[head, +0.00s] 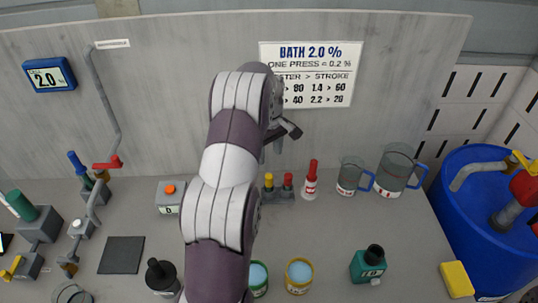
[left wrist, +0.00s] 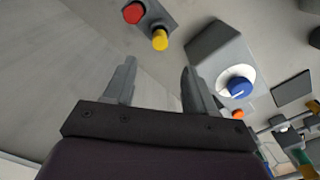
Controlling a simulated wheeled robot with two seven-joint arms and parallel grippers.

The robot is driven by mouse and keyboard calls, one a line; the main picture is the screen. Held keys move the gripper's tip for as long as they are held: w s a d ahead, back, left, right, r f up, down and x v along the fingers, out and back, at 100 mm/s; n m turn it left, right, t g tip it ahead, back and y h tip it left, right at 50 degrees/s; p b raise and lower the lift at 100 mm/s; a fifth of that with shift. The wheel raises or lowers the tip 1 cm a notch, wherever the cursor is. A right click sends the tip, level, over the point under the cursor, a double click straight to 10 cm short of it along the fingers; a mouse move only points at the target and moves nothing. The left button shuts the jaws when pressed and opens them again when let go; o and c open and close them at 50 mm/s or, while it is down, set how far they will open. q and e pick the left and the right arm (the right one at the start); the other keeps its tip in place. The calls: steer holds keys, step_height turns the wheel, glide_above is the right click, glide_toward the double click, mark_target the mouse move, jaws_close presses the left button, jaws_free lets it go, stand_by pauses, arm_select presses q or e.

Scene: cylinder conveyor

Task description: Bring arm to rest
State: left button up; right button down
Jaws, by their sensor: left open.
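My left arm rises from the bottom middle of the head view and bends over at the top, in front of the grey back panel. My left gripper (head: 283,137) is at its end, raised above the bench beside the white bath sign. In the left wrist view the left gripper (left wrist: 158,75) has its two fingers wide apart, with nothing between them. A small block with a red button (left wrist: 133,13) and a yellow button (left wrist: 160,40) lies beyond the fingers. A grey box with a blue-and-white knob (left wrist: 238,86) is to the right. My right gripper is out of view.
A red-capped bottle (head: 310,182), two clear jugs (head: 394,172) (head: 350,178), a teal bottle (head: 368,264) and a yellow block (head: 457,279) stand right of the arm. A blue tub (head: 470,230) is at far right. A dark square pad (head: 121,255) lies left. The arm hides part of the bench.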

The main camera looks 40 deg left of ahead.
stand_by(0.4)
arm_select(q)
steer(key=s+d+r+m+t, duration=0.1)
steer(key=s+d+r+m, duration=0.2)
steer(key=s+d+m, duration=1.2)
steer(key=s+d, duration=0.4)
steer(key=d, duration=0.4)
steer(key=shift+s, duration=0.15)
